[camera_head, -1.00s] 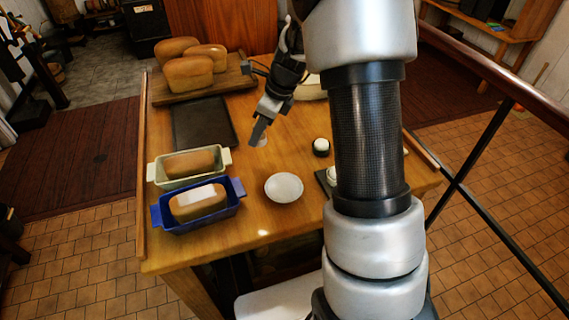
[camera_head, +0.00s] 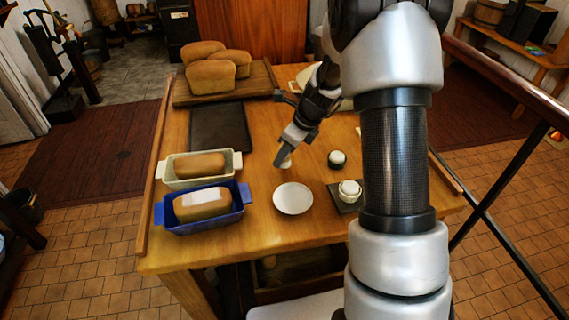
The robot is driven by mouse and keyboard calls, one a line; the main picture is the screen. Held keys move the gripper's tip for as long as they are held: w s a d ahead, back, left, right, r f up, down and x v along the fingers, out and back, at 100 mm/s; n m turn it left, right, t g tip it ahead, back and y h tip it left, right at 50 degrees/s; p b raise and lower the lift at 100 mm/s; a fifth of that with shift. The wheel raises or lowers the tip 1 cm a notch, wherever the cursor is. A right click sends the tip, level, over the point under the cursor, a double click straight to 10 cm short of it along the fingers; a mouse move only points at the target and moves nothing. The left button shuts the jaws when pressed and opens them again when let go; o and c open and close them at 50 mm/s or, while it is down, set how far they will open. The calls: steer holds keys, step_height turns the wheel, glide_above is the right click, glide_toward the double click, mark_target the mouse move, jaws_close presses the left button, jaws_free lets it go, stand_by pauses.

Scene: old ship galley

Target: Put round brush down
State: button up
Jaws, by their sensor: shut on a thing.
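My gripper (camera_head: 281,157) is over the middle of the wooden table, just behind a small white bowl (camera_head: 293,199). It is shut on a small pale thing, taken to be the round brush (camera_head: 287,162). Only a little of the brush shows beside the dark fingers, so its shape and any gap to the table are unclear. A small dark round thing with a white top (camera_head: 337,158) stands to the right of my gripper. A similar pale round thing (camera_head: 349,190) sits on a dark square mat (camera_head: 341,206).
A blue loaf tin (camera_head: 208,222) and a pale green one (camera_head: 171,183) hold loaves at the left. A dark flat tray (camera_head: 219,128) lies behind them. Several loaves sit on a wooden board (camera_head: 262,80). A pale dish shows behind my arm. The table's (camera_head: 255,250) front strip is clear.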

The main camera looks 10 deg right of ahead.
mark_target(288, 157)
steer(key=shift+f, duration=1.5)
steer(key=shift+f+b, duration=0.1)
steer(key=shift+b, duration=0.2)
steer(key=o, duration=1)
